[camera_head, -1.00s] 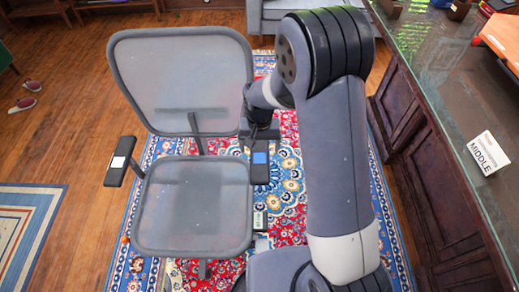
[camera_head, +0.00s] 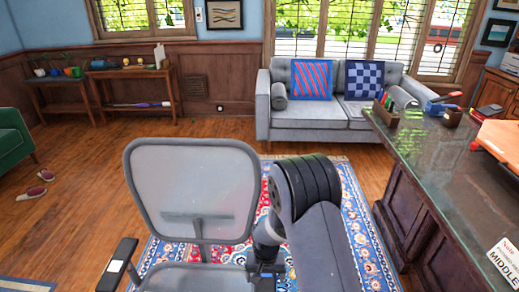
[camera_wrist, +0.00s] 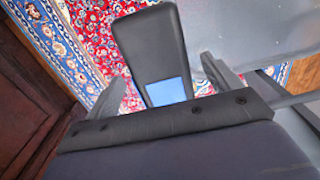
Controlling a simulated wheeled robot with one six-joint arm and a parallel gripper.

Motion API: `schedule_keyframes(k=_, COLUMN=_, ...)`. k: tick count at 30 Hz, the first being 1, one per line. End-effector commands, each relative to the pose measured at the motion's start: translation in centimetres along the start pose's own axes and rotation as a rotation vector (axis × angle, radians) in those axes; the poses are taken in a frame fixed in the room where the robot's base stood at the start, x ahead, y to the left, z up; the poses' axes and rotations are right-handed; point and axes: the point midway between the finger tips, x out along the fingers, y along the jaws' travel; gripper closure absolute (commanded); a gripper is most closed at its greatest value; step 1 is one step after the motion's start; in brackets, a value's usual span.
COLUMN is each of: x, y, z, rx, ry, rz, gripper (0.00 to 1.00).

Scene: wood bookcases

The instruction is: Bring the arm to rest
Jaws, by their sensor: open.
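My arm shows in the head view, folded in front of the grey mesh office chair (camera_head: 190,180). My gripper (camera_head: 265,272) is low beside the chair's right side, partly cut off by the frame's bottom edge. In the wrist view my gripper (camera_wrist: 165,85) is open, with its two fingers apart. A dark chair armrest (camera_wrist: 155,40) with a blue patch shows between the fingers in that view. I cannot tell how far the armrest is from them. Nothing is held.
A dark wood desk with a glass top (camera_head: 440,160) stands close on the right, with a sign (camera_head: 505,258) on it. A patterned rug (camera_head: 357,215) lies under the chair. A grey sofa (camera_head: 310,118) is at the back.

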Motion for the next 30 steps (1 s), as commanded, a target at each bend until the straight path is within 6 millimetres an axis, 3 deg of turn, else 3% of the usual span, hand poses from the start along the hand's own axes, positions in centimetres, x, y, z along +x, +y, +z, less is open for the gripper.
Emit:
schedule_keyframes(k=6, x=3.0, y=0.0, z=0.1, rx=0.0, ry=-0.002, rz=0.0, gripper=0.15)
schedule_keyframes(k=13, x=3.7, y=0.0, z=0.0, rx=0.0, ry=0.001, rz=-0.001, gripper=0.15)
schedule_keyframes(k=23, x=3.4, y=0.0, z=0.0, rx=0.0, ry=0.001, rz=-0.001, gripper=0.15)
schedule_keyframes(k=30, x=0.3, y=0.0, z=-0.1, rx=0.0, ry=0.004, rz=-0.001, gripper=0.15)
